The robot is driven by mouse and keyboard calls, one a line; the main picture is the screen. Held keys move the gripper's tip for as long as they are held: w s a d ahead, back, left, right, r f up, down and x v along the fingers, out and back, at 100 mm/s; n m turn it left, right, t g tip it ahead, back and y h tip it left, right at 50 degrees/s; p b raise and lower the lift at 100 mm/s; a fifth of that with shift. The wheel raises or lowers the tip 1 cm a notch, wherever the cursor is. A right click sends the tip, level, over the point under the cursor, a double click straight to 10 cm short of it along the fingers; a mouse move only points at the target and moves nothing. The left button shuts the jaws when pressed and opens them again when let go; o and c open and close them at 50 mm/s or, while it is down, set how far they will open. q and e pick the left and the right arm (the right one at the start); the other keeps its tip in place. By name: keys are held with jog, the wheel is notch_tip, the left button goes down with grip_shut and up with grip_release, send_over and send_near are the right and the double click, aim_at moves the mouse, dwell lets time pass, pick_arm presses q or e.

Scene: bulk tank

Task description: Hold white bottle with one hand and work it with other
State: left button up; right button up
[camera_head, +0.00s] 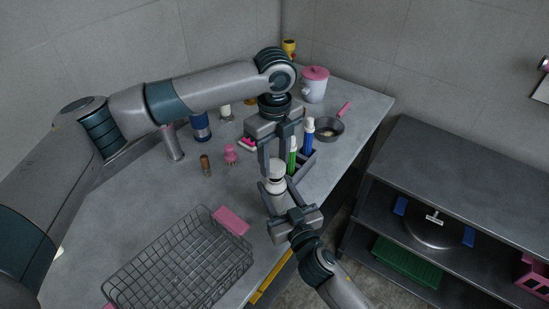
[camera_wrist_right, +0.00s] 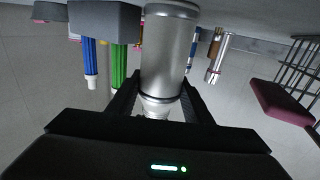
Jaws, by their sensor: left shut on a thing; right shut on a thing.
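A grey caddy (camera_head: 304,166) with a green bottle (camera_head: 292,157) and a blue bottle (camera_head: 308,136) stands right behind. A wire rack (camera_head: 180,262) with a pink sponge (camera_head: 231,220) is at front left. A pan (camera_head: 328,130) and a pink-lidded pot (camera_head: 314,87) stand farther back.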

aim_at(276, 164)
dwell(0.3)
pick_arm(q)
jog(key=shift+f, duration=0.85)
jog(key=shift+f, duration=0.6)
dwell(0.4)
jog(key=m, duration=0.4)
jog(key=shift+m, duration=0.4)
jog(key=m, duration=0.4)
jog(key=shift+d+m, duration=0.15)
jog(key=shift+m, duration=0.15)
jog(key=m, duration=1)
jog(key=shift+d+m, duration=0.1)
jog(key=shift+m, duration=0.3)
jog(key=o, duration=1)
